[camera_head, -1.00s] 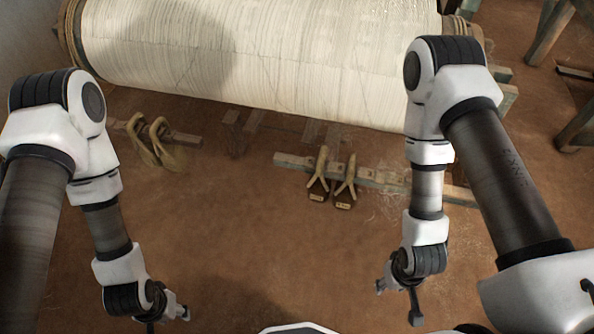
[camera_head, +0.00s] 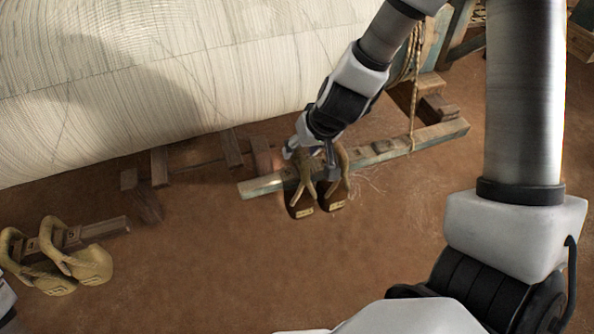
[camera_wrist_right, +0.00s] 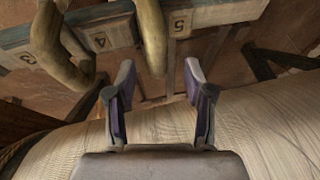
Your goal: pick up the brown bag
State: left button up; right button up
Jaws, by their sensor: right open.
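Two dark brown bags with tan loop straps hang side by side on a wooden beam in the head view: the left bag (camera_head: 298,209) and the right bag (camera_head: 334,203). I cannot tell which one is meant. My right gripper (camera_head: 311,156) is over their straps and partly hides them. In the right wrist view the right gripper (camera_wrist_right: 160,72) is open, with one thick tan strap (camera_wrist_right: 151,35) near or between its fingertips; contact is unclear. Another strap (camera_wrist_right: 50,43) hangs to the left. The bag bodies are not clear there. My left gripper is out of view.
The beam (camera_head: 372,157) bears numbers in the right wrist view (camera_wrist_right: 205,17). A large white cloth roll (camera_head: 150,75) stands close behind. The brown floor in front is clear.

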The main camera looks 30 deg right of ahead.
aim_at(301, 152)
jog(key=b+x, duration=0.1)
jog(key=x, duration=0.2)
jog(key=shift+s+d+f+b, duration=0.1)
jog(key=shift+f+b, duration=0.2)
jog(key=shift+b, duration=0.05)
jog(key=shift+r, duration=0.2)
grip_shut()
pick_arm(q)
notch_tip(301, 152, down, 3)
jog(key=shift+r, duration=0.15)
pick_arm(e)
jog(key=shift+r, duration=0.1)
